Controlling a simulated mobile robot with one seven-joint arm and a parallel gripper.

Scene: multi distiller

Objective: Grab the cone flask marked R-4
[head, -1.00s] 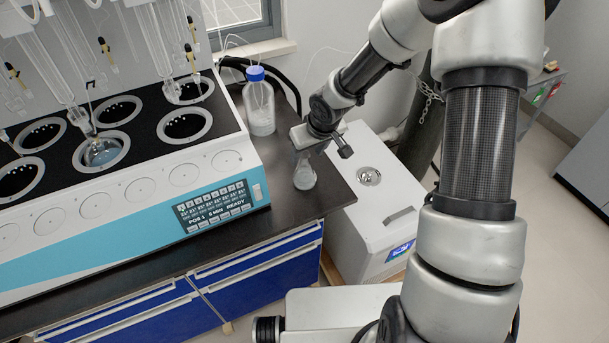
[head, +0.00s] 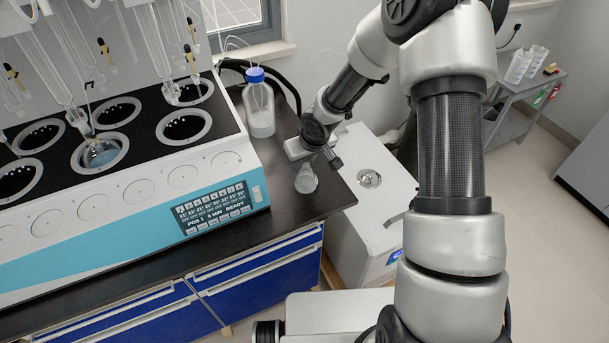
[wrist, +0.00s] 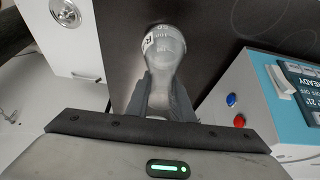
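A clear cone flask (head: 306,179) is near the right end of the dark bench top, beside the distiller. In the wrist view the flask (wrist: 166,48) points its base away from me. Its white label shows an "R"; the rest of the mark cannot be read clearly. My gripper (head: 304,159) is at the flask's neck. In the wrist view my gripper's fingers (wrist: 163,85) lie on both sides of the neck, which fills the gap between them. Whether the flask's base touches the bench cannot be told.
The distiller (head: 232,160) with its display stands left of the flask. A blue-capped bottle (head: 260,110) stands behind it. The bench's right and front edges (head: 300,222) are close. A white box-shaped unit (head: 372,200) stands on the floor to the right.

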